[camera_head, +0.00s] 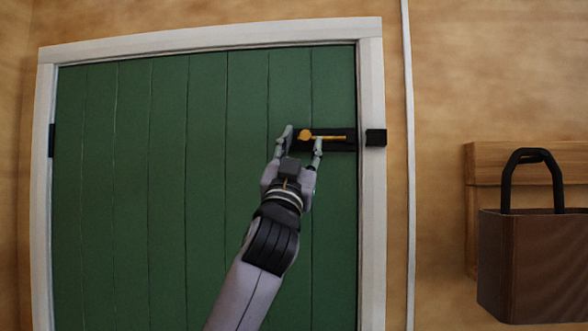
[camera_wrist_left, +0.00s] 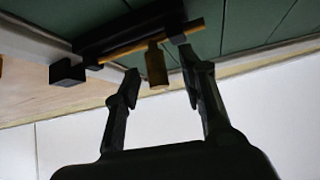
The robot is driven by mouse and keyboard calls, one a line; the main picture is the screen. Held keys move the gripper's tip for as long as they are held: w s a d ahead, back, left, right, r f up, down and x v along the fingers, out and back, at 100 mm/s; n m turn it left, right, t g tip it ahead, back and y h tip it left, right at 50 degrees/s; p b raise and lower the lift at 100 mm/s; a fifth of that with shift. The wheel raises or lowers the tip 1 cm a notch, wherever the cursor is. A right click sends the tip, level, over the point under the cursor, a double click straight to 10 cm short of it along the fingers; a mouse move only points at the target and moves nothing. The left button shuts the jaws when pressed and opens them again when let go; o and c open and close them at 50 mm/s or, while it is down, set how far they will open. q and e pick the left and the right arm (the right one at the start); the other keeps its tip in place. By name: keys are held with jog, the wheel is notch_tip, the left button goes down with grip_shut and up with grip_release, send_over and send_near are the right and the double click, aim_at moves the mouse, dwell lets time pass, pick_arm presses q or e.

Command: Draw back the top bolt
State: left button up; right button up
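The top bolt has a brass rod (camera_head: 330,138) on a black plate (camera_head: 345,146), fixed high on the green door near its right edge. Its brass knob (camera_head: 305,135) is at the rod's left part; in the left wrist view the knob (camera_wrist_left: 157,66) hangs down from the rod (camera_wrist_left: 125,50). A black keeper (camera_head: 376,138) sits on the white frame; the rod's right end appears short of it. My left gripper (camera_head: 302,138) is open, its fingertips on either side of the knob. In the left wrist view a gap shows between the knob and each finger. My right gripper is out of view.
The green door (camera_head: 150,190) is closed in its white frame (camera_head: 372,230), with a black hinge (camera_head: 51,140) at left. A pale vertical strip (camera_head: 408,200) runs along the wall.

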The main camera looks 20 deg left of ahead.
pick_arm(q)
jog(key=v, duration=0.9)
